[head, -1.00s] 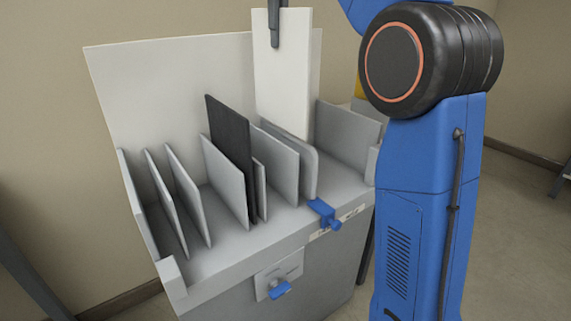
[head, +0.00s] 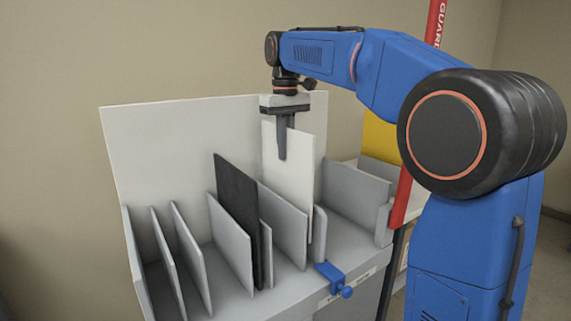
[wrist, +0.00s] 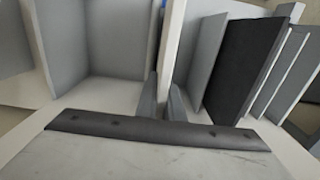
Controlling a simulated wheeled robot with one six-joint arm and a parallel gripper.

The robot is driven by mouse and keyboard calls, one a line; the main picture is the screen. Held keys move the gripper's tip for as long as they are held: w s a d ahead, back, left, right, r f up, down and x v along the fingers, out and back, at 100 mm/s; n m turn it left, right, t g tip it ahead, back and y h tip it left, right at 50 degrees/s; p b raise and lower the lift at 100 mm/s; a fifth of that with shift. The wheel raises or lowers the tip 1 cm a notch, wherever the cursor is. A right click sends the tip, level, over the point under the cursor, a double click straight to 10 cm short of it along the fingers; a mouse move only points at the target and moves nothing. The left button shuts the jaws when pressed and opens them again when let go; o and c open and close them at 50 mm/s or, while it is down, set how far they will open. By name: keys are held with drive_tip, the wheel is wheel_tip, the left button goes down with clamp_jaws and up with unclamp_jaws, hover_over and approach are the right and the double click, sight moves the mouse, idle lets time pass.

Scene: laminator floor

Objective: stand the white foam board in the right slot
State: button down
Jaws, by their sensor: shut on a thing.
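The white foam board (head: 290,185) stands upright in the head view, in the right part of the grey rack (head: 260,310). My gripper (head: 282,157) is shut on its top edge. Its lower part is down between a grey divider (head: 284,232) on its left and a thicker round-cornered divider (head: 319,238) on its right. Its bottom edge is hidden, so I cannot tell whether it touches the slot floor. In the wrist view the board (wrist: 172,45) shows as a thin white strip between my fingers.
A black board (head: 238,195) stands in the rack further left, with several thin grey dividers beyond it. A blue clamp (head: 335,278) sits on the rack's front edge. A wide bay lies right of the board. A red guard post (head: 405,195) rises at the right.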

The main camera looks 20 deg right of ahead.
sight(285, 167)
drive_tip(key=shift+f, duration=2.75)
drive_tip(key=c, duration=1.9)
unclamp_jaws()
wheel_tip(285, 167, up, 13)
drive_tip(key=shift+r, duration=0.1)
drive_tip(key=shift+s, duration=0.1)
